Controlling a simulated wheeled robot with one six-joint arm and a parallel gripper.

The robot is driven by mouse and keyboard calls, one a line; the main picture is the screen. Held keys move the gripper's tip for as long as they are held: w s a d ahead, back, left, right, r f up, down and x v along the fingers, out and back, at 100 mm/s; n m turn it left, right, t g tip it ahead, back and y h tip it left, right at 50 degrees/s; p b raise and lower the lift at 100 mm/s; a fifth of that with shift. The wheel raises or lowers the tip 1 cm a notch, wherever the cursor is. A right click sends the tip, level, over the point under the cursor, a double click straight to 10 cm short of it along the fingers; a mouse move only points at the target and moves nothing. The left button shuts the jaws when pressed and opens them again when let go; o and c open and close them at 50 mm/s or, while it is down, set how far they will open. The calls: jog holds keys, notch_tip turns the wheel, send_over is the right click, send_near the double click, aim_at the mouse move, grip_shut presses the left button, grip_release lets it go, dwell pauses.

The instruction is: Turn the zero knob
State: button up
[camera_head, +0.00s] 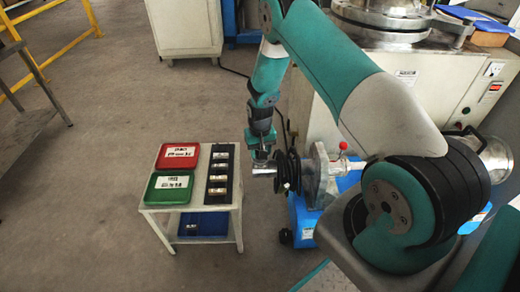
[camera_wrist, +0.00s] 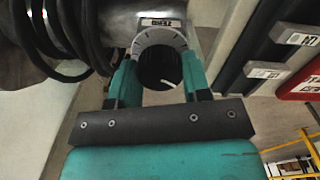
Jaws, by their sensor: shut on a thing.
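The zero knob (camera_wrist: 160,70) is a black round knob with a white pointer line, in front of a pale graduated dial. A label reading "ZERO" (camera_wrist: 163,22) sits just above the dial in the wrist view. My gripper (camera_wrist: 160,80) has its two teal fingers on either side of the knob, shut on it. In the head view my gripper (camera_head: 262,152) is at the left end of the metal device (camera_head: 318,172), beside its black coiled hose. The knob itself is hidden or too small to make out in the head view.
A small white table (camera_head: 150,207) stands left of my gripper. It holds a red tray (camera_head: 167,163), a green tray (camera_head: 155,194) and a black rack (camera_head: 222,148) with several pieces. Black hose coils (camera_wrist: 62,50) lie close to my gripper. Open floor lies further left.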

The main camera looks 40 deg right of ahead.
dwell(0.5)
jog(key=o, duration=0.9)
jog(key=shift+o, duration=0.2)
notch_tip(320, 180, up, 18)
jog(key=p, duration=0.4)
jog(key=shift+f, duration=0.25)
jog(key=shift+a, duration=0.1)
